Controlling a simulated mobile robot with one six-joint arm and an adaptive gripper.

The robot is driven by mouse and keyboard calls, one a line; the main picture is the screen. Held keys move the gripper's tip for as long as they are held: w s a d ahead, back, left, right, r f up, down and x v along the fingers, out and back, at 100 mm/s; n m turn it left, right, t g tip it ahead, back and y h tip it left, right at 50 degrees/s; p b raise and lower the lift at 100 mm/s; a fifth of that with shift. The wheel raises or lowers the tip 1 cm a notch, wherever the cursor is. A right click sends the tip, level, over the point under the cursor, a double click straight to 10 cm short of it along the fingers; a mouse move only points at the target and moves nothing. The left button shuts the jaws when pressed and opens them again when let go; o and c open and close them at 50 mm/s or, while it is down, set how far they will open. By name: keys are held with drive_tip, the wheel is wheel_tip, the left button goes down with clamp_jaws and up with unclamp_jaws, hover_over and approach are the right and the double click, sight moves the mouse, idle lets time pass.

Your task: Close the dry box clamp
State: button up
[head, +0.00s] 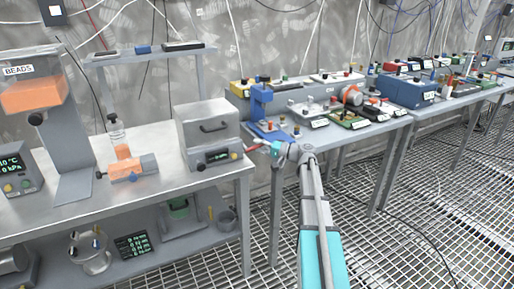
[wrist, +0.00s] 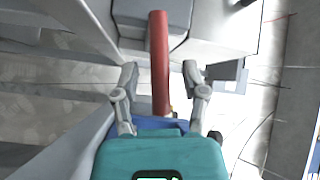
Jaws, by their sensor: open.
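A red bar (wrist: 159,60), which looks like the clamp's handle, runs lengthwise between the fingers of my gripper (wrist: 160,74) in the wrist view. My gripper is open, with a gap on each side of the bar. In the head view my gripper (head: 271,148) is beside the right end of the bench, and a short piece of red (head: 262,142) shows at its tip. A grey box (head: 206,124) with a dark handle and a small display, likely the dry box, stands just left of it. The clamp's base and latch cannot be made out.
A second table (head: 345,135) behind my arm carries a blue stand (head: 262,100) and several instruments. The grated floor (head: 420,220) at right is mostly clear.

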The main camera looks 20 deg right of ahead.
drive_tip(key=shift+c, duration=0.2)
clamp_jaws()
drive_tip(key=shift+a, duration=0.2)
